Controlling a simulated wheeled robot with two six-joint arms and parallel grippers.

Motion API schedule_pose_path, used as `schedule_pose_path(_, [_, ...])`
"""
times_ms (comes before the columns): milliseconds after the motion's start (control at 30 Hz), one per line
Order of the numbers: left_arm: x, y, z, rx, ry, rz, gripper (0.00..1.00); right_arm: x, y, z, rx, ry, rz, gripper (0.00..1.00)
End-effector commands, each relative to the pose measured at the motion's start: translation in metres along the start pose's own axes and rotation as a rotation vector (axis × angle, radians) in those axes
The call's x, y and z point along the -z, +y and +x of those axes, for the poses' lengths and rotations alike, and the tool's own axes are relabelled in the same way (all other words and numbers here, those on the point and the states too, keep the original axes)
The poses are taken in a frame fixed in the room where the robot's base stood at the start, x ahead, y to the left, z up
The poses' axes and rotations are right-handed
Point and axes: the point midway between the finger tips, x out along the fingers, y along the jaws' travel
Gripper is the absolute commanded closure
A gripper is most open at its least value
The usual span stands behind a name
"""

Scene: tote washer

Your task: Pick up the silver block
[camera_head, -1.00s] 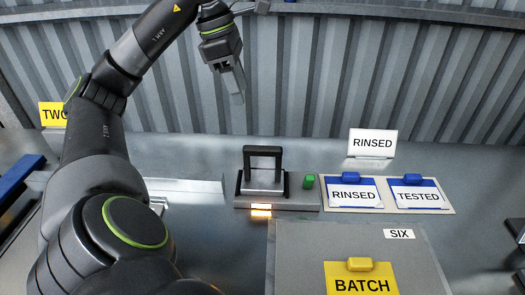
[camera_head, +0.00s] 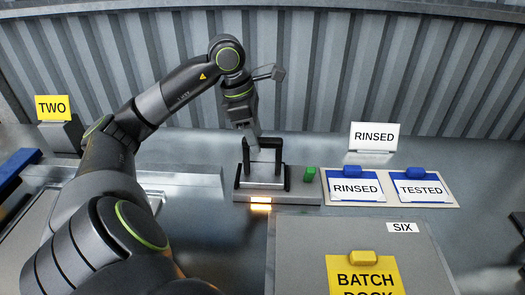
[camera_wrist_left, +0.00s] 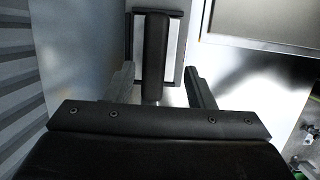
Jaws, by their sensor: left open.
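The silver block (camera_head: 264,173) has a black arched handle (camera_head: 278,153) and sits on a grey base with glowing orange lights in the head view. My left gripper (camera_head: 251,137) is just above the handle, pointing down, and partly hides it. In the left wrist view, the black handle bar (camera_wrist_left: 155,50) runs between the two open fingers of the left gripper (camera_wrist_left: 160,78), with a gap on each side. The silver top of the block (camera_wrist_left: 172,40) shows beside the bar. My right gripper is not in view.
A green button (camera_head: 310,174) is just right of the block. Blue-clipped RINSED (camera_head: 355,188) and TESTED (camera_head: 422,189) cards lie farther right, with a standing RINSED sign (camera_head: 374,137) behind. A grey panel labelled SIX (camera_head: 300,240) is in front. A corrugated wall (camera_head: 400,80) stands behind.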

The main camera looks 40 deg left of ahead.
Motion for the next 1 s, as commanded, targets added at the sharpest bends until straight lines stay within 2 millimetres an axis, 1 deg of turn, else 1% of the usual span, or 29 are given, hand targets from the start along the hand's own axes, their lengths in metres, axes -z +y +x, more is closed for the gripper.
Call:
schedule_pose_path(267, [-0.003,0.002,0.014,0.003,-0.003,0.001,0.51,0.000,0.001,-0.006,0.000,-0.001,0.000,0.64])
schedule_pose_path(467, [-0.009,0.007,0.035,0.004,-0.002,0.000,0.51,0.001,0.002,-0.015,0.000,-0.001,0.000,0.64])
schedule_pose_path(533, [-0.008,0.007,0.044,0.004,-0.001,-0.001,0.51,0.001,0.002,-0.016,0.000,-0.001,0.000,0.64])
schedule_pose_path(633, [-0.008,0.007,0.053,0.002,-0.001,0.000,0.51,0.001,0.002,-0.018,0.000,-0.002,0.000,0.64])
schedule_pose_path(733, [-0.007,0.007,0.057,0.001,0.000,0.000,0.51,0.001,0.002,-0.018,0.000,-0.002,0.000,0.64])
schedule_pose_path(933, [-0.007,0.008,0.058,-0.001,0.000,0.000,0.51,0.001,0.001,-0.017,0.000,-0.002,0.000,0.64])
schedule_pose_path(967, [-0.007,0.008,0.058,-0.001,0.000,0.000,0.52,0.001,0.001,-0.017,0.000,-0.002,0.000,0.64])
schedule_pose_path(1000, [-0.007,0.008,0.058,-0.001,0.000,0.000,0.57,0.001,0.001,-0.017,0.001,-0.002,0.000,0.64])
